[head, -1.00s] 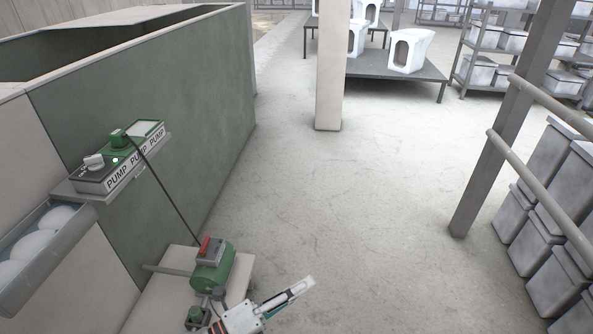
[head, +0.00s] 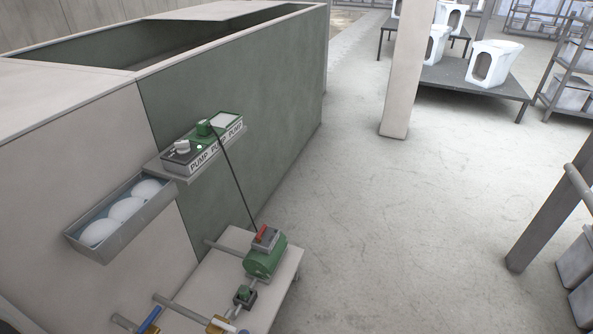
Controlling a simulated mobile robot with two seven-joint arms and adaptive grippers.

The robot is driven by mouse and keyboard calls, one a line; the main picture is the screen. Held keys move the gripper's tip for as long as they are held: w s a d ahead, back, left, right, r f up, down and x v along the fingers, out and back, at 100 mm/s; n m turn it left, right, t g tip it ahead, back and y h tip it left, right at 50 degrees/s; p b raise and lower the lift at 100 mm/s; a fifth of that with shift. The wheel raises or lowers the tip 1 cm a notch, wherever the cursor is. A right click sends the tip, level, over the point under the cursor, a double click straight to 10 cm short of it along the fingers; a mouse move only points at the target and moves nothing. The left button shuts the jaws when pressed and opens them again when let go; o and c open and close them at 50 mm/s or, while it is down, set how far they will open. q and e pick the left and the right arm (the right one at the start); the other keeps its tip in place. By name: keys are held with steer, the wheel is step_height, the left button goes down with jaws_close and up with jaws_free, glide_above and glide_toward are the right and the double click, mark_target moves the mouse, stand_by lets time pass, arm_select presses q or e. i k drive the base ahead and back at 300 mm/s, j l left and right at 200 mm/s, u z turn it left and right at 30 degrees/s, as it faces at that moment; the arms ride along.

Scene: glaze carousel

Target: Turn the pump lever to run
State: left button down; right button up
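A green pump (head: 265,258) sits on a pale plinth (head: 285,285) low in the head view. On its top is a grey switch box with a red lever (head: 262,232), slanting up to the right; I cannot read any run or off mark there. A control box (head: 203,152) labelled PUMP several times sits on a wall shelf, with a pale grey knob (head: 182,147) and a green plug (head: 204,128) on top. A black cable (head: 232,180) runs from the plug down to the pump. Neither of my grippers is in view.
A tray of white round items (head: 122,215) hangs on the green and cream tank wall (head: 240,95). Pipes with a blue handle (head: 150,319) cross the bottom. A pillar (head: 402,90) and a post (head: 553,205) stand right. The floor between is clear.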

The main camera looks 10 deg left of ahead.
mark_target(258, 237)
steer(key=i+l+u, duration=0.4)
steer(key=u, duration=0.15)
steer(key=i+l+u, duration=0.45)
steer(key=i+l, duration=0.2)
steer(key=l, duration=0.3)
